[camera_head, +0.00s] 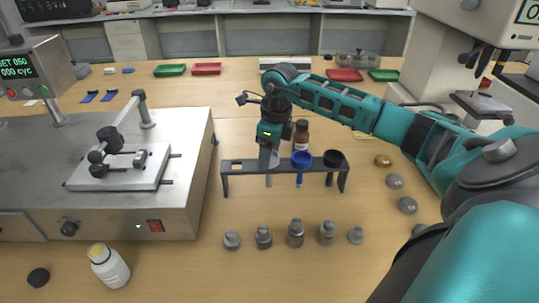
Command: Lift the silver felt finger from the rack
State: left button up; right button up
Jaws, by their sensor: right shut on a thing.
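The black rack (343,178) stands on the wooden table at the middle. My right gripper (268,158) reaches down over the rack from the right and is shut on the silver felt finger. The lower stem of the silver felt finger (269,180) shows below the rack's top bar; its upper part is hidden by the gripper. I cannot tell whether the finger still rests on the rack. A blue finger (301,160) and a black one (333,158) sit in the rack to the right. My left gripper is out of view.
Several metal weights (296,233) line up in front. A grey test machine (180,215) is at left, with a white bottle (108,267) before it. Red and green trays (206,69) lie at the back.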

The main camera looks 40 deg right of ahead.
notch_tip(320, 180, up, 19)
jog(key=p, duration=0.1)
jog(key=shift+r+p, duration=0.2)
jog(key=shift+p, duration=0.15)
notch_tip(320, 180, down, 10)
jog(key=b, duration=0.5)
jog(key=shift+b, duration=0.35)
dwell(0.8)
